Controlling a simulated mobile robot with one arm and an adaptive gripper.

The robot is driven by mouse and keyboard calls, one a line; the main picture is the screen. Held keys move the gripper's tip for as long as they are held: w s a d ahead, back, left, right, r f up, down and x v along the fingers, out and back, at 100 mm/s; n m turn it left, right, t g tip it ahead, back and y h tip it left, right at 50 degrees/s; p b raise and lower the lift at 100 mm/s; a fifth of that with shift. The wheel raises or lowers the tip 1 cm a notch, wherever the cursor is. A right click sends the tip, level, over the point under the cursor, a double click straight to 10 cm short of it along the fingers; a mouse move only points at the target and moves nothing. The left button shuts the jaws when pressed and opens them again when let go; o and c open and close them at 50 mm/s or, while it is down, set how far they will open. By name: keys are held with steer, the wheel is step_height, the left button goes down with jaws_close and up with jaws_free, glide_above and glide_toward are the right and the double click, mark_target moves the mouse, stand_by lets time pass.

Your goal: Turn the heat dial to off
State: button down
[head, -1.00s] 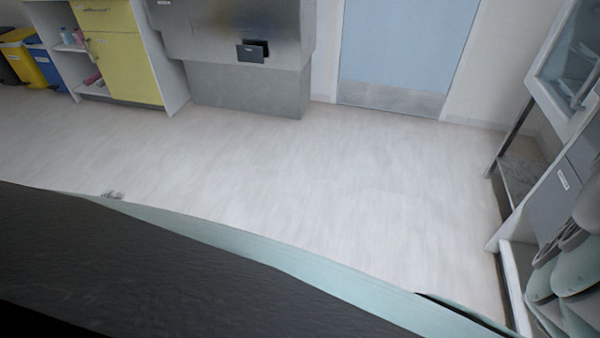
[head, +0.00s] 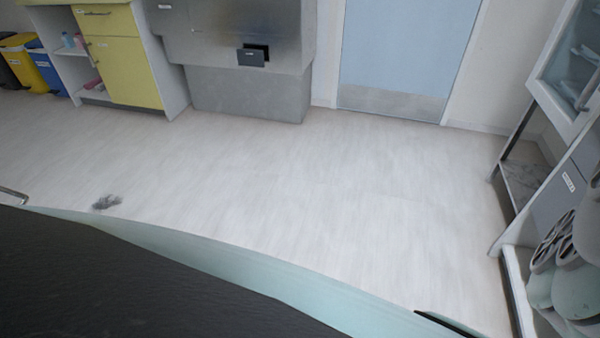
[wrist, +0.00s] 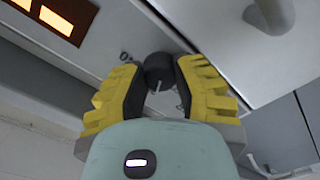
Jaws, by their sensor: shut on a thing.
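The heat dial (wrist: 160,67) is a small dark round knob on a grey panel, seen in the wrist view. A short pale pointer mark shows on its lower part, pointing down and slightly left in the picture. My gripper (wrist: 159,78) has its two yellow ridged fingers on either side of the dial and is shut on it. The dial is not in the head view, where only part of my arm shows at the right edge.
A lit orange display (wrist: 56,20) is at the upper left of the wrist view, and a grey cylindrical part (wrist: 272,14) at the upper right.

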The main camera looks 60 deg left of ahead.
steer(key=shift+a+f+n+b, duration=0.1)
steer(key=shift+n+b, duration=0.25)
steer(key=shift+n, duration=1.6)
steer(key=shift+f+n+b, duration=0.1)
steer(key=shift+n+b, duration=0.2)
steer(key=shift+n, duration=1.65)
steer(key=c, duration=0.6)
jaws_free()
steer(key=shift+r, duration=0.2)
